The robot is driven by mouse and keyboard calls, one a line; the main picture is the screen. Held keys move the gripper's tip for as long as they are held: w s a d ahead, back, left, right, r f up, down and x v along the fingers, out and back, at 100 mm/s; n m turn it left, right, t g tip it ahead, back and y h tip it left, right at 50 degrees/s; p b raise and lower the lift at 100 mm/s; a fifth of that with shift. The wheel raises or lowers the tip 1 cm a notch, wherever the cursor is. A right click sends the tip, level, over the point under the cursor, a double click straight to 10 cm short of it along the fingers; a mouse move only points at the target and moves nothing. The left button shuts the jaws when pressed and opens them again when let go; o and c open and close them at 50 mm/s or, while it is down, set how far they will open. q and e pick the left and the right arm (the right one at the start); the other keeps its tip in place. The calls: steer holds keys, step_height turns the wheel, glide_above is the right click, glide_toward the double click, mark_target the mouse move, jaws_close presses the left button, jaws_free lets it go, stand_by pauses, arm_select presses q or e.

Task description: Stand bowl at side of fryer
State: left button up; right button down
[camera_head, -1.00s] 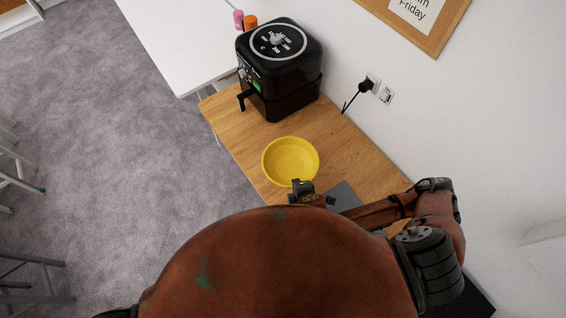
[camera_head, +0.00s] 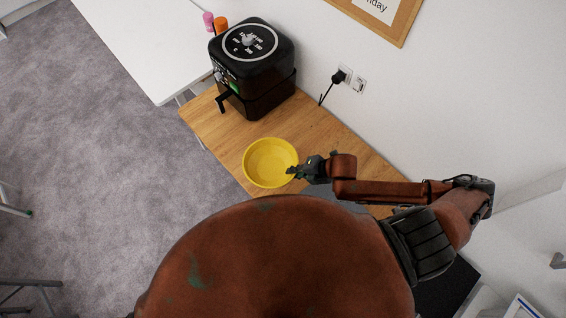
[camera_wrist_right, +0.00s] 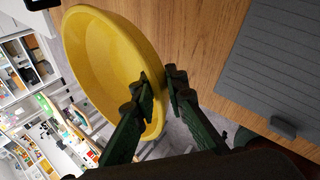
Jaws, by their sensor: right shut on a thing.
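The yellow bowl (camera_head: 268,160) is on or just above the wooden counter in the head view, in front of the black air fryer (camera_head: 252,66). I cannot tell whether it touches the counter. The fryer stands at the counter's far end with its handle facing left. My right gripper (camera_head: 294,171) is at the bowl's right rim. In the right wrist view, its fingers (camera_wrist_right: 163,92) are shut on the rim of the bowl (camera_wrist_right: 100,60), one finger inside and one outside, and the bowl looks tilted in that view. My left gripper is not in view.
The wooden counter (camera_head: 318,140) has bare room between bowl and fryer. A grey ridged board (camera_wrist_right: 275,70) lies on it near the bowl. A plug with a cable (camera_head: 338,76) is on the wall at right. A white table (camera_head: 150,45) adjoins, with pink and orange items behind the fryer.

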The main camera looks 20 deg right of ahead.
mark_target(287, 161)
steer(key=w, duration=0.2)
steer(key=w+f, duration=0.1)
steer(key=w, duration=0.1)
steer(key=shift+w+f, duration=0.2)
steer(key=w+f, duration=0.1)
steer(key=f, duration=0.1)
steer(key=w+f, duration=0.3)
steer(key=f, duration=0.1)
steer(key=shift+w+d+p, duration=0.2)
steer(key=shift+w+p, duration=0.05)
steer(key=shift+p, duration=0.15)
steer(key=shift+f+p, duration=0.35)
steer(key=shift+f, duration=1.25)
steer(key=c, duration=1.9)
jaws_free()
steer(key=shift+c, duration=0.2)
steer(key=v, duration=1.2)
steer(key=shift+b, duration=0.3)
